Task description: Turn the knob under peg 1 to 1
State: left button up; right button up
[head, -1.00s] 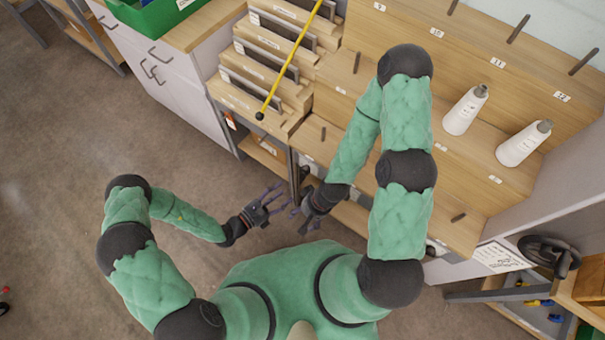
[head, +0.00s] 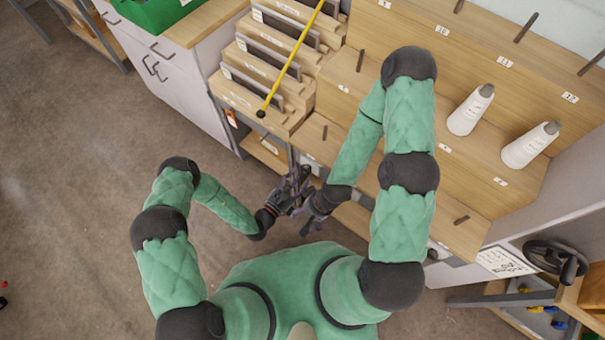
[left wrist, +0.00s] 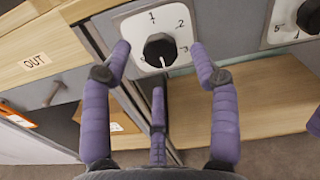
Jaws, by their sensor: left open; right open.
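In the left wrist view a round black knob (left wrist: 160,48) sits on a white dial plate (left wrist: 135,25) with numbers around it; 1 is at the top, 2 and 3 at the right, 5 at the left. A white mark on the knob points down, away from the 1. My left gripper (left wrist: 160,58) is open, with a finger on either side of the knob and one below; contact cannot be told. In the head view my left gripper (head: 292,188) is at the rack's front edge. My right gripper (head: 310,207) is open close beside it. The knob is hidden there.
A second dial (left wrist: 292,18) is at the right in the left wrist view. An OUT label (left wrist: 35,61) is at the left. The wooden rack (head: 400,110) has pegs and two white cones (head: 470,110). A yellow rod (head: 292,60) crosses the stepped holder.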

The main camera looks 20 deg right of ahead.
aim_at(307, 169)
pick_arm(q)
jog(key=shift+x, duration=1.45)
jog(key=c, duration=1.1)
jog(key=shift+c, duration=0.2)
